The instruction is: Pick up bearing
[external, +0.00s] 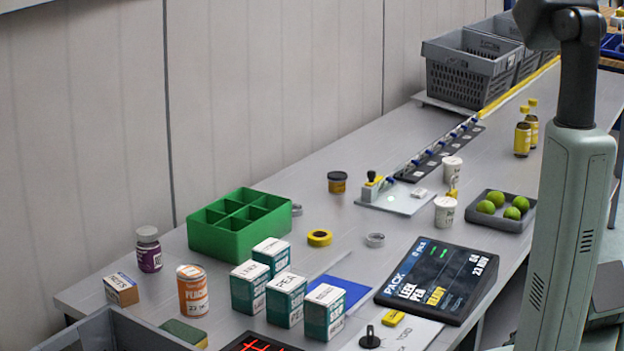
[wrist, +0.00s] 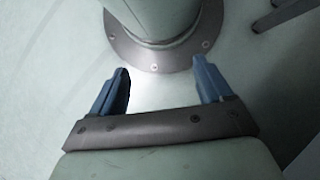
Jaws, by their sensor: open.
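A small silver ring that looks like the bearing (external: 375,240) lies flat on the grey table, right of a yellow ring (external: 319,238) that looks like a tape roll. Another small grey round thing (external: 296,210) sits against the right side of the green divided box (external: 240,222); it is partly hidden, and I cannot tell what it is. My gripper (wrist: 160,75) shows in the wrist view with its two blue fingers wide apart and nothing between them. It faces my own base, away from the table things. The external view does not show the gripper.
Teal boxes (external: 286,299), an orange can (external: 192,291) and a purple-labelled jar (external: 148,249) stand at front left. A tilted display (external: 437,280) stands in front of the ring. White cups (external: 445,211) and a tray of green balls (external: 500,212) are to its right.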

